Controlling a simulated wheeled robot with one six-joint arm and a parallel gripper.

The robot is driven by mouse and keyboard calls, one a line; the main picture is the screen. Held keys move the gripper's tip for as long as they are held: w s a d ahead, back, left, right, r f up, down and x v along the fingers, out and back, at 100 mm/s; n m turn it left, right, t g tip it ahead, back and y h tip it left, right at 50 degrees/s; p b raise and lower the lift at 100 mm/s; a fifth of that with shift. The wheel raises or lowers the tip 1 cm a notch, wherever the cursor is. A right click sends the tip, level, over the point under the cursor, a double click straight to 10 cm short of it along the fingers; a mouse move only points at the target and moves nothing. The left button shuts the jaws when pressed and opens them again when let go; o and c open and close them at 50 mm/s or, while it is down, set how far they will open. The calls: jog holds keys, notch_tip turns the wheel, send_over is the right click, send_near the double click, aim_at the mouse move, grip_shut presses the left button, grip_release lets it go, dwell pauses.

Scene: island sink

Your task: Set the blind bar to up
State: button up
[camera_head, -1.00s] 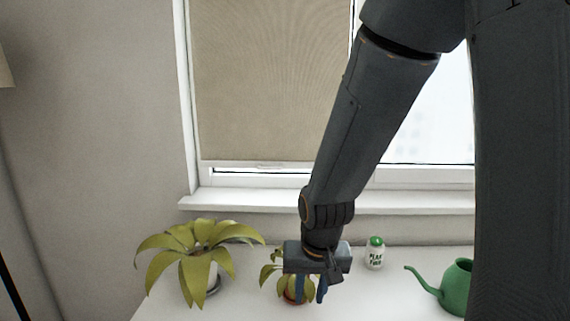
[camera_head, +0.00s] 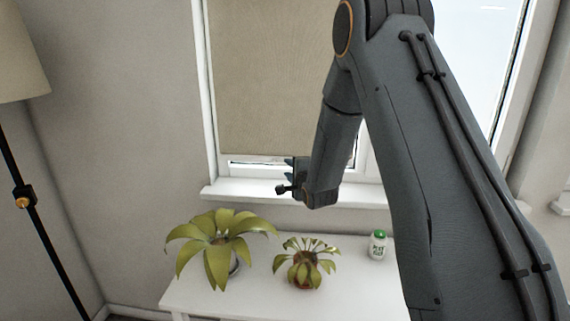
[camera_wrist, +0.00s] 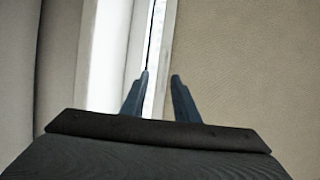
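The beige roller blind (camera_head: 270,80) hangs down over most of the left window pane. Its bottom bar (camera_head: 240,155) is low, a little above the sill. My gripper (camera_head: 289,168) is at the right part of this lower edge, with its fingers pointing left in the head view. In the wrist view, the two blue fingers (camera_wrist: 160,77) are apart with nothing seen between them. The blind fabric (camera_wrist: 245,70) fills the right side there, and its edge lies between the fingertips in the picture. I cannot tell whether they touch it.
A white sill (camera_head: 240,190) runs below the window. On the white table (camera_head: 215,298) stand a large potted plant (camera_head: 218,248), a smaller plant (camera_head: 304,265) and a green-capped bottle (camera_head: 378,244). A floor lamp (camera_head: 20,60) stands at the left.

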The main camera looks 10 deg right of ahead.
aim_at(284, 164)
jog(key=shift+w+a+f+p, duration=0.15)
jog(key=shift+w+p, duration=0.1)
jog(key=shift+w, duration=0.65)
jog(key=shift+w+f+p, duration=0.2)
jog(key=shift+w+p, duration=0.05)
jog(key=shift+w, duration=0.6)
jog(key=shift+w+a+f+p, duration=0.15)
jog(key=shift+w+p, duration=0.1)
jog(key=shift+w, duration=0.65)
grip_shut()
